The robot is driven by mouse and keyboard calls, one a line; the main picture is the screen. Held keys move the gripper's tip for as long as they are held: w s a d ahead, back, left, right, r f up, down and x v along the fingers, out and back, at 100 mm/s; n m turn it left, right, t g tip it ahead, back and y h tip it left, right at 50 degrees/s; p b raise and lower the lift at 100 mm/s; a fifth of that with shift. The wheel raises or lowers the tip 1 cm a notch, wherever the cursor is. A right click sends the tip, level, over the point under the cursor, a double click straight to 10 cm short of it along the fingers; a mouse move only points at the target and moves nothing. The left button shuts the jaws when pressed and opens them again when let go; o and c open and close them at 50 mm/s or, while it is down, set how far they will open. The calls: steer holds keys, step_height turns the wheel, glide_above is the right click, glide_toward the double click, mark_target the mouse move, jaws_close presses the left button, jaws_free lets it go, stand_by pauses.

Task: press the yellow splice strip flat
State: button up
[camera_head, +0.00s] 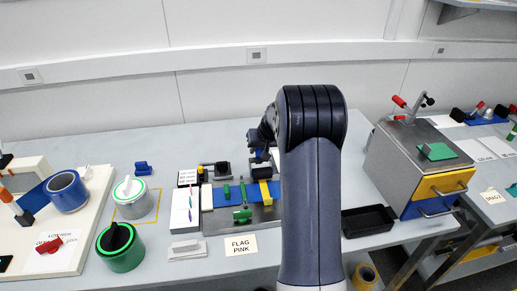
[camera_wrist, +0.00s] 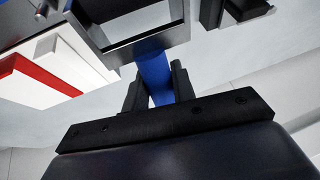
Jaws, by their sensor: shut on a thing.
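The yellow splice strip (camera_head: 265,192) lies across the blue film (camera_head: 230,195) on the grey splice plate (camera_head: 222,224), left of my arm. The arm hides the plate's right end. My gripper (camera_head: 264,154) is above the back of the plate, behind the strip and apart from it. In the wrist view my gripper (camera_wrist: 159,88) is shut on a blue handle (camera_wrist: 153,73), which leads to a dark metal frame (camera_wrist: 132,20). I cannot make out the yellow strip in the wrist view.
Green clamps (camera_head: 242,215) stand on the plate. A white box (camera_head: 185,208) stands left of it, and a "FLAG PINK" card (camera_head: 241,246) lies in front. A black tray (camera_head: 368,221) and a grey cabinet (camera_head: 410,165) are at the right. Green-rimmed cans (camera_head: 121,248) stand at the left.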

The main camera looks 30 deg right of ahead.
mark_target(261, 160)
steer(key=shift+f+b, duration=0.45)
stand_by(0.4)
steer(key=shift+s, duration=0.2)
steer(key=shift+s+a+b, duration=0.15)
steer(key=shift+s+b, duration=0.25)
steer(key=shift+b, duration=0.05)
steer(key=shift+s, duration=0.1)
stand_by(0.3)
steer(key=shift+s+a+b, duration=0.2)
steer(key=shift+s+b, duration=0.25)
steer(key=shift+s+a+b, duration=0.2)
steer(key=shift+s+b, duration=0.45)
steer(key=shift+s, duration=0.2)
stand_by(0.5)
steer(key=shift+s+a, duration=0.1)
steer(key=shift+s, duration=0.25)
steer(key=shift+s+b, duration=0.15)
steer(key=shift+b, duration=0.2)
steer(key=shift+s+a, duration=0.15)
steer(key=shift+s, duration=0.2)
